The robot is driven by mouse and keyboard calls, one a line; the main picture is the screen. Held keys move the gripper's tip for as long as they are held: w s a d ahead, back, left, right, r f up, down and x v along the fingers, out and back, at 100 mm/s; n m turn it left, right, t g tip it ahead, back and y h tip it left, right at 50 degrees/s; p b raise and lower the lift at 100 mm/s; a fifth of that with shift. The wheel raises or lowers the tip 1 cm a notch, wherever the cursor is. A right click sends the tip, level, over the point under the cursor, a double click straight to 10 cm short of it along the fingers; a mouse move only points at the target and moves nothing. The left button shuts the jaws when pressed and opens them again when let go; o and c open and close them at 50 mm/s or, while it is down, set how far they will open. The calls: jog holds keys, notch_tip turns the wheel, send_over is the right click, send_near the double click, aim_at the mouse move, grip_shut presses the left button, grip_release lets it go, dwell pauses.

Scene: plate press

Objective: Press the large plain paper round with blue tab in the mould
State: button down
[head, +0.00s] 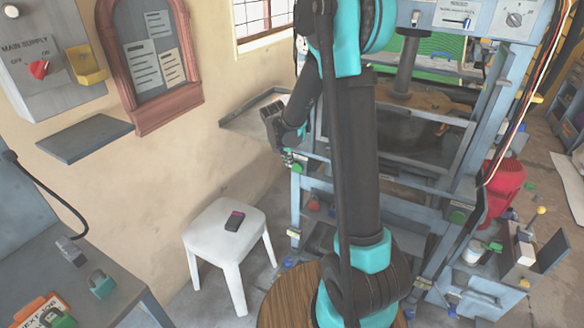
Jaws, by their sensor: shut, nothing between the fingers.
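The press is a blue-grey frame (297,205) that stands behind and to the right of my arm. Its dark ram (407,62) comes down over a brown, rounded part (432,98), which may be the mould; my arm partly hides it. I cannot make out a large plain paper round with a blue tab. My gripper (289,160) is shut and empty, at the left side of the press, beside a grey shelf (240,122). Its fingers are small and partly blurred against the frame.
A white stool (208,232) with a dark phone-like object (235,220) stands left of the press. A grey workbench (120,262) fills the lower left. A main supply box (45,60) with a red switch is on the wall. A red motor-like part (502,190) is at right.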

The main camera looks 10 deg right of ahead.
jog(key=shift+v, duration=1.55)
jog(key=shift+a, duration=0.1)
jog(key=s+d+m+y, duration=0.1)
jog(key=s+d+m, duration=0.2)
jog(key=s+m, duration=1)
jog(key=s+d+f+m+y, duration=0.1)
jog(key=s+d+m, duration=0.3)
jog(key=s+m, duration=1)
jog(key=shift+f+m+t, duration=0.25)
jog(key=shift+m+t, duration=0.15)
jog(key=shift+m, duration=0.5)
